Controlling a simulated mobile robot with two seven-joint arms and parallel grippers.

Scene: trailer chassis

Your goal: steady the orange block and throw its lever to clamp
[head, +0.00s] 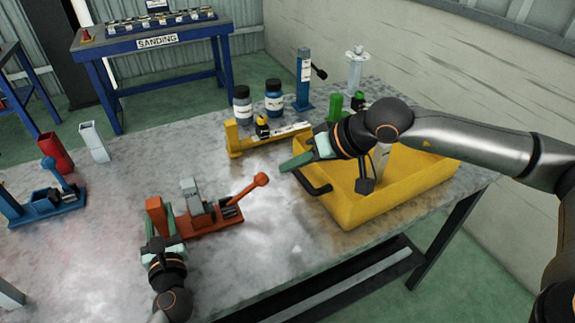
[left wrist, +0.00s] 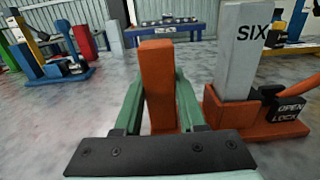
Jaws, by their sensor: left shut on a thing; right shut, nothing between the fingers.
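The orange block (head: 155,215) is an upright post at the left end of the orange clamp fixture (head: 215,224). My left gripper (head: 160,240) is shut on this post, with its fingers on either side of it (left wrist: 158,85) in the left wrist view. A grey block marked SIX (left wrist: 240,50) stands upright on the fixture. The orange lever (head: 250,187) slants up to the right and ends in a ball; a black OPEN/LOCK label (left wrist: 289,108) sits near its foot. My right gripper (head: 298,160) is shut and empty, above the left edge of the yellow tray, away from the lever.
The yellow tray (head: 370,207) stands right of the fixture. A yellow fixture (head: 240,145), two bottles (head: 273,97) and a blue fixture (head: 305,85) stand behind. Another blue fixture (head: 45,205) and a red bin (head: 54,152) are at left. Bare tabletop lies in front of the lever.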

